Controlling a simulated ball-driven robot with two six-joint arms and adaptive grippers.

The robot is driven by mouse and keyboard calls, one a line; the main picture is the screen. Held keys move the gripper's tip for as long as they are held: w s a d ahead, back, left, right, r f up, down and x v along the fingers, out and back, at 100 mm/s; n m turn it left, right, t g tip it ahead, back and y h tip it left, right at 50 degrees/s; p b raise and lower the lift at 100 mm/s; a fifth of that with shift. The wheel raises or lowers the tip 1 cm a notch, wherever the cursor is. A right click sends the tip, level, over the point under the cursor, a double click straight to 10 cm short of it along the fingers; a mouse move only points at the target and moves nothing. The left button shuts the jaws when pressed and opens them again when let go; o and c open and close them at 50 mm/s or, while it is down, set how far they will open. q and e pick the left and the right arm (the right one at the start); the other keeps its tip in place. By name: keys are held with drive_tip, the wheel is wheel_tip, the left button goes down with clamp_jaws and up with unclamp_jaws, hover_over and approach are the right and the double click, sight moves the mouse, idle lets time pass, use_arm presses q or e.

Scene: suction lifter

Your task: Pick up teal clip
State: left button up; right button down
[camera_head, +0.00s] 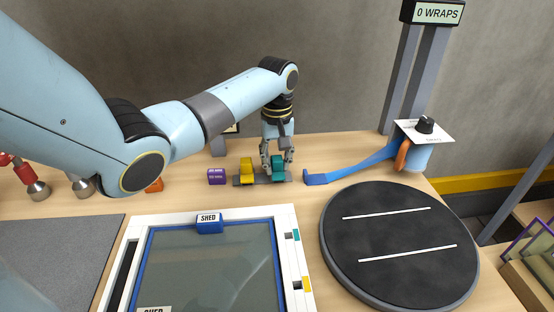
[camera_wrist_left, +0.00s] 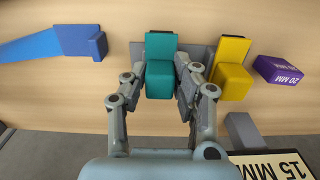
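The teal clip (camera_head: 278,165) stands on a small grey rail at the back of the table, just right of a yellow clip (camera_head: 246,168). My left gripper (camera_head: 277,158) points down over the teal clip. In the left wrist view the teal clip (camera_wrist_left: 160,70) lies between the fingers of my left gripper (camera_wrist_left: 157,92). The fingers are spread, with a visible gap at least on the clip's left side; the right finger is close to it, and I cannot tell whether it touches. My right gripper is not in view.
A yellow clip (camera_wrist_left: 230,70) sits close beside the right finger. A purple block (camera_head: 216,176) marked 20 MM is further along. A blue arm (camera_head: 350,170) lies to the right, near a black turntable (camera_head: 400,285). A white-framed panel (camera_head: 290,222) is in front.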

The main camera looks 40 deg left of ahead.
use_arm(q)
drive_tip(key=shift+c, duration=1.1)
